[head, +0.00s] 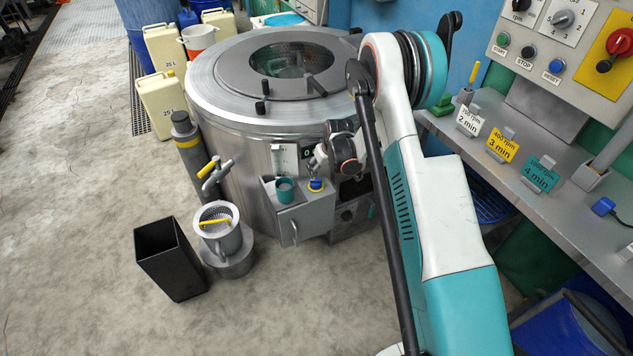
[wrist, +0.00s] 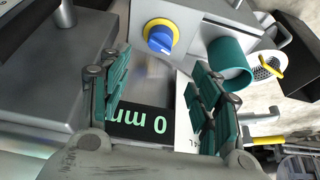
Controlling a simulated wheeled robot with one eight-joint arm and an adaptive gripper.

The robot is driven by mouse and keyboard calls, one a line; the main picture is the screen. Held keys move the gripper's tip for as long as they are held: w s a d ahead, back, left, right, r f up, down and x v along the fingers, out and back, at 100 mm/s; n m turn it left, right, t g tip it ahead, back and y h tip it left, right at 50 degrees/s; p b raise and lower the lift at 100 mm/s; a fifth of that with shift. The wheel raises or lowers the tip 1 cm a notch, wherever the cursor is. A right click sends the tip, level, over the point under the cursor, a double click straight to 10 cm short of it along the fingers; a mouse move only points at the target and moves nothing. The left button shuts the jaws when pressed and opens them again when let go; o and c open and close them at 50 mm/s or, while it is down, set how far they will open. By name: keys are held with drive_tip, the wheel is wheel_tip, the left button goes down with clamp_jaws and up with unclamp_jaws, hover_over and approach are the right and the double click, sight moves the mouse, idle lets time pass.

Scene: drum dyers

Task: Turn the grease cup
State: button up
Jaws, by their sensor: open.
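A teal round cup (head: 285,190), likely the grease cup, sits on the sloped top of a grey box (head: 300,222) at the front of the steel drum machine. It also shows in the wrist view (wrist: 230,62), beyond the right finger. Beside it is a blue knob (head: 316,185) on a yellow ring, also in the wrist view (wrist: 160,40). My gripper (wrist: 160,82) is open and empty, its green fingers apart from both. A dark display reading "0 mm" (wrist: 145,122) shows between the fingers. In the head view my gripper (head: 318,160) is small and partly hidden by its wrist.
The steel drum (head: 228,118) stands behind the box. A pipe with a yellow-handled valve (head: 212,172), a metal strainer mug (head: 218,228) and a black bin (head: 172,258) stand to its left. A bench (head: 535,165) with signs is on the right. The floor in front is clear.

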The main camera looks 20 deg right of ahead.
sight(317, 181)
drive_tip(key=b+x, duration=0.4)
drive_tip(key=x, duration=0.8)
drive_tip(key=shift+w+f, duration=0.15)
drive_tip(key=shift+f, duration=0.05)
drive_tip(key=c, duration=1.1)
